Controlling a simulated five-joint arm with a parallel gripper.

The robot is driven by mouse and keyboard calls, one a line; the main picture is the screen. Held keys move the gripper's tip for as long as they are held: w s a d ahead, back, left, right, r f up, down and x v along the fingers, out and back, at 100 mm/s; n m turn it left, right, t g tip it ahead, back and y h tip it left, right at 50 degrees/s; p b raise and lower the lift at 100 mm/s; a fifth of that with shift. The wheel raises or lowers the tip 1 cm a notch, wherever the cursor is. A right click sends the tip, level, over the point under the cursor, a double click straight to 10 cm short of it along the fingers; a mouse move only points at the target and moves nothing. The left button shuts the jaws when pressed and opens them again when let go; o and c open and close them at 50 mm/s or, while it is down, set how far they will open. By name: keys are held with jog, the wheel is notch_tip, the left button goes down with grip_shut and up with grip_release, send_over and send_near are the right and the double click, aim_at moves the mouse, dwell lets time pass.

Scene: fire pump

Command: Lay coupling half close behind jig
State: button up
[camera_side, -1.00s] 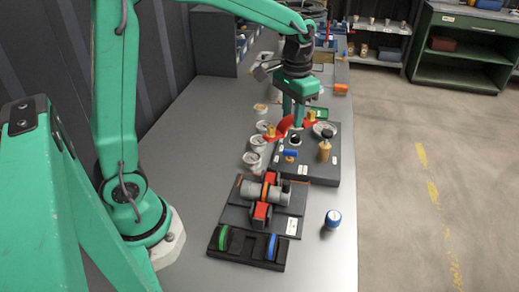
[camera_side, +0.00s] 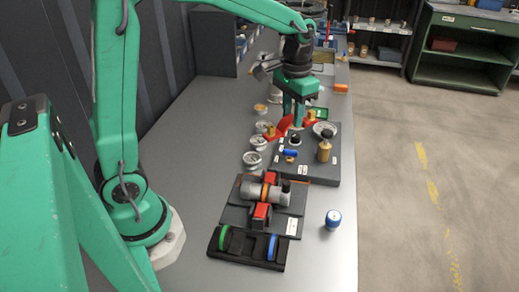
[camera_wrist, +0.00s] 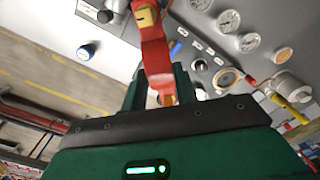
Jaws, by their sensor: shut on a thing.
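The coupling half (camera_side: 289,127) is a red curved piece with brass-coloured lugs. My gripper (camera_side: 294,121) is shut on it, near the back left of a dark raised block (camera_side: 322,172) in the side view. In the wrist view the red piece (camera_wrist: 155,52) stands up between my fingers (camera_wrist: 160,95), a brass lug at its top. A dark-based fixture (camera_side: 232,216) with a grey cylinder (camera_side: 276,194) and red blocks stands in front of the raised block. I cannot tell for sure which of the two is the jig, or whether the coupling half touches anything.
Several white round gauges (camera_side: 252,160) line the left of the block. A brass-coloured post (camera_side: 324,151) and a blue piece (camera_side: 290,153) are on it. A blue-capped jar (camera_side: 333,219) and a black holder (camera_side: 247,249) are in front. The table's left side is clear.

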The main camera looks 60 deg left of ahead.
jog(key=shift+a, duration=0.1)
jog(key=shift+s+a+f+n, duration=0.1)
jog(key=shift+a+f+n, duration=0.2)
jog(key=shift+a, duration=0.25)
jog(key=s+a+f+n, duration=0.3)
jog(key=a+f+n, duration=0.1)
jog(key=a, duration=0.3)
jog(key=s+a+f+n, duration=0.3)
jog(key=a+f+n, duration=0.1)
jog(key=a, duration=0.3)
jog(key=shift+s+a+f, duration=0.1)
jog(key=shift+a+f, duration=0.05)
jog(key=shift+f, duration=3.9)
jog(key=shift+f, duration=0.2)
jog(key=o, duration=0.8)
jog(key=shift+r, duration=0.2)
